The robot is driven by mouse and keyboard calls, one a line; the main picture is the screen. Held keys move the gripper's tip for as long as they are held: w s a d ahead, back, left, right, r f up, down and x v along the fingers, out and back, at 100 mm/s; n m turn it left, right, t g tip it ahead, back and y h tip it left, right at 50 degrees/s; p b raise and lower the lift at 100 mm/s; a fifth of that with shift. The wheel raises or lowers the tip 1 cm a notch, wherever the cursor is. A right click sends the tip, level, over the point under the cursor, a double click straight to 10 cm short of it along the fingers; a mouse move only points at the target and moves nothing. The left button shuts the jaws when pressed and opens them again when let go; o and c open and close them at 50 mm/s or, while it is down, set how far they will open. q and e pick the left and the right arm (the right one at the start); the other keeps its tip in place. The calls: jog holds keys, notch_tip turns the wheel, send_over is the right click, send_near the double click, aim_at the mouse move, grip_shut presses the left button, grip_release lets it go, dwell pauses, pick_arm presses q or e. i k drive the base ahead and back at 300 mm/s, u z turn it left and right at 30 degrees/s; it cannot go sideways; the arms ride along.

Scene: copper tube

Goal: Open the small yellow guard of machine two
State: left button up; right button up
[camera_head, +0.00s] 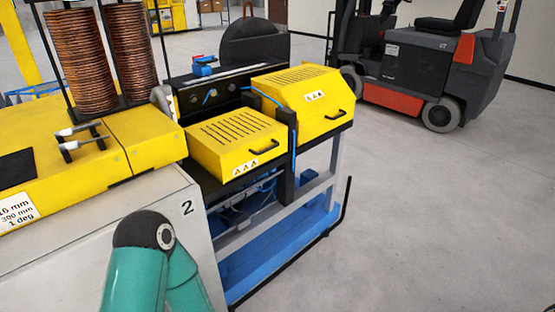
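The small yellow guard (222,152) of machine two is closed. It is a slotted box cover with a black handle (254,155) on its front and a white warning label. It sits left of a larger yellow guard (295,98), which is also closed and has its own black handle (335,115). A black post stands between the two covers. The machine's pale side panel (110,225) carries the number 2. Neither of my grippers is in view. Only a teal link of one of my arms shows at the bottom left, in front of the panel.
A yellow machine top (70,170) with two copper coils (82,62) lies left of the guards. A blue tray (290,240) and a black rail are below the guards. A red and grey forklift (415,60) stands behind. The floor at right is clear.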

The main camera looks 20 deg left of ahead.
aim_at(230, 146)
jog(key=u, duration=0.2)
jog(key=i, duration=0.9)
jog(key=z, duration=0.1)
